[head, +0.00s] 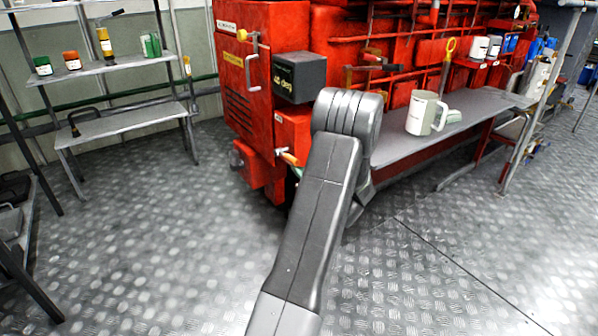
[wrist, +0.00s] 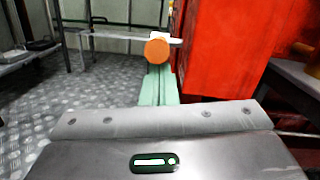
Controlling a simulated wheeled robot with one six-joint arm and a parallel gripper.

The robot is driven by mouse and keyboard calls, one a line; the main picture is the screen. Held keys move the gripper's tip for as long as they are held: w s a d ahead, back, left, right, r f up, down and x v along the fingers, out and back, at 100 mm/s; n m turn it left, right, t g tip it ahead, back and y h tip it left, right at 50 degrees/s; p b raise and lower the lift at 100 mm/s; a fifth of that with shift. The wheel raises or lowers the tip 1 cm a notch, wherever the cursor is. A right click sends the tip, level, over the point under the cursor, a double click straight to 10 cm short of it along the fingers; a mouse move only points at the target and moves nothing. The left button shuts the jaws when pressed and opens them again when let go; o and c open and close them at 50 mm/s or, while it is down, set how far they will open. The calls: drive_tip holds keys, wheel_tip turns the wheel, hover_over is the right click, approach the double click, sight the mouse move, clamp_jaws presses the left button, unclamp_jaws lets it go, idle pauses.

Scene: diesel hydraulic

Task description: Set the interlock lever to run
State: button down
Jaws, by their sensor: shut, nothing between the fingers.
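A lever with a round orange knob (head: 289,158) sticks out from the lower part of the red engine housing in the head view; I take it for the interlock lever. In the wrist view its orange knob (wrist: 157,48) faces me, with a pale shaft behind it. My gripper (wrist: 158,72) has mint-green fingers, shut together and empty, pointing at the knob from just below it. I cannot tell whether they touch it. In the head view only a sliver of the green gripper (head: 297,172) shows beside the knob; my arm hides the rest. No run marking is readable.
The red housing (head: 262,75) stands close to the right of the fingers in the wrist view, with a dark box (head: 299,77) above the lever. A grey bench (head: 450,125) holds a white mug (head: 421,113). Shelves (head: 125,123) stand at left. The patterned floor between is clear.

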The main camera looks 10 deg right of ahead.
drive_tip(key=shift+r+p, duration=0.4)
drive_tip(key=shift+p, duration=0.05)
